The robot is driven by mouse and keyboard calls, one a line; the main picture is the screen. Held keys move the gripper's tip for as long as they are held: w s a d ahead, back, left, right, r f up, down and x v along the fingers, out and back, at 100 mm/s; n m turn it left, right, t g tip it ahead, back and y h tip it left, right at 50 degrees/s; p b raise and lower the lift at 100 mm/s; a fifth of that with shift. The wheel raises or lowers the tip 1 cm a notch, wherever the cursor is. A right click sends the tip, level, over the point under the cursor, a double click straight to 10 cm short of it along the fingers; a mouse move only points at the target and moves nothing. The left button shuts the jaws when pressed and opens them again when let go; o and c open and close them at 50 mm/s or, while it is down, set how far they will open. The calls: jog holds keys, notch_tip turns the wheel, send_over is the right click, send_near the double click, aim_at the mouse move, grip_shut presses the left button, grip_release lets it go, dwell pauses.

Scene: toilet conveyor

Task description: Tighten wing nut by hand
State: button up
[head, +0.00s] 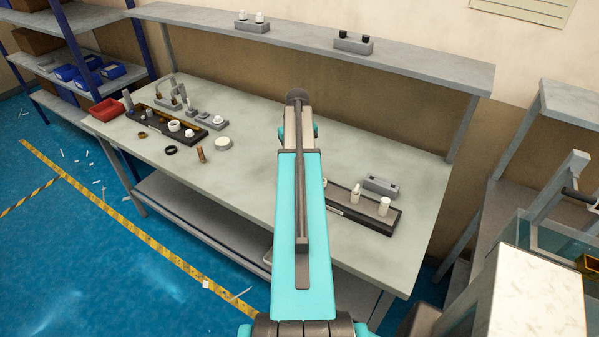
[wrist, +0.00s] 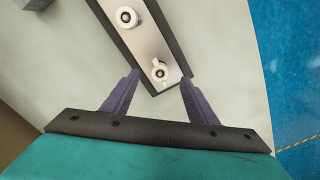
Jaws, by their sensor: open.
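A white wing nut (wrist: 160,70) sits near one end of a pale plate on a dark-edged fixture (wrist: 153,43). My gripper (wrist: 160,78) is open and empty. Its purple fingers are spread to either side of the wing nut's end of the fixture. My arm hides the gripper in the head view.
A grey block (head: 381,187) stands behind the fixture. A second fixture (head: 165,123), a white round part (head: 223,143) and a red bin (head: 107,110) occupy the table's left. The grey tabletop (head: 250,110) is clear in the middle. A raised shelf (head: 420,59) runs along the back.

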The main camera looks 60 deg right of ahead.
jog(key=shift+n, duration=0.7)
jog(key=shift+n, duration=2.3)
jog(key=shift+f, duration=0.15)
jog(key=shift+f+b, duration=0.85)
jog(key=shift+f, duration=0.75)
jog(key=c, duration=1.3)
jog(key=shift+o, duration=0.2)
